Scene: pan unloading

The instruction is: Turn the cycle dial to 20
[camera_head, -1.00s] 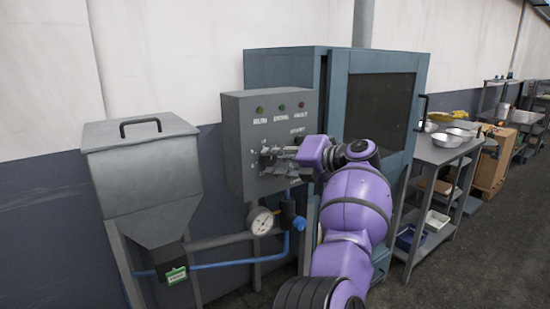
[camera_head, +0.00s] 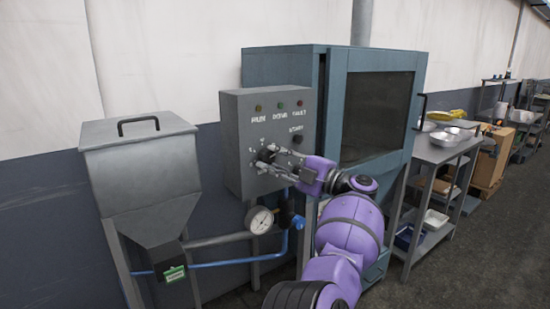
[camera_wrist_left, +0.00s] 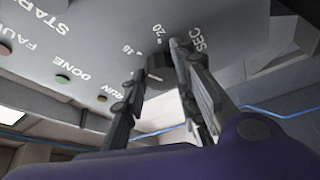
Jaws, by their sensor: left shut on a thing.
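The grey control box (camera_head: 238,133) carries a dark cycle dial (camera_head: 264,155) on its front, low on the left side. My left gripper (camera_head: 270,158) is at the dial, with its fingers on both sides of it. In the left wrist view the fingers (camera_wrist_left: 160,75) close around the dark dial (camera_wrist_left: 159,62), which they partly hide. The marks 15 and 20 and the letters SEC show beside it there. I cannot read clearly which mark the dial points to. My right gripper is not in view.
Above the dial are the start button (camera_head: 297,139) and a row of lamps (camera_head: 280,105). A pressure gauge (camera_head: 260,220) and blue pipe (camera_head: 225,264) sit below the box. A blue-grey cabinet (camera_head: 285,68) stands behind, and a grey hopper (camera_head: 140,165) stands left.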

